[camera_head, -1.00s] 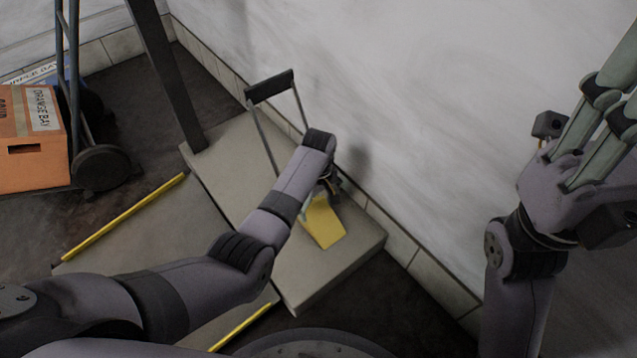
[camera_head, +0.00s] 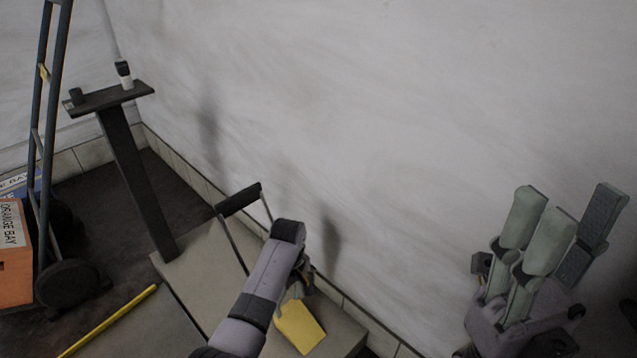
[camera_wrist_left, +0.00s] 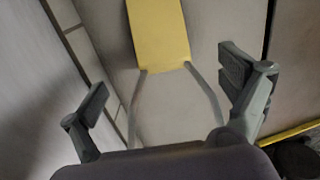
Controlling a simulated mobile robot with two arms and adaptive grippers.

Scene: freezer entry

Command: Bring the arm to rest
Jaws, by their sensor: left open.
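My left gripper (camera_wrist_left: 166,92) is open, with its two fingers wide apart and nothing between them in the left wrist view. In the head view my left arm (camera_head: 262,290) reaches over the grey platform, and its wrist mostly hides that gripper's fingers. My right gripper (camera_head: 565,225) is raised at the right in front of the wall, fingers pointing up and apart, with nothing visible in it.
A yellow plate (camera_head: 301,327) with thin rods lies on the grey platform (camera_head: 195,262), under my left gripper; a black grip (camera_head: 238,199) stands nearby. A dark post (camera_head: 138,185) and a cart with an orange box (camera_head: 14,255) stand left. The white wall (camera_head: 360,110) is close behind.

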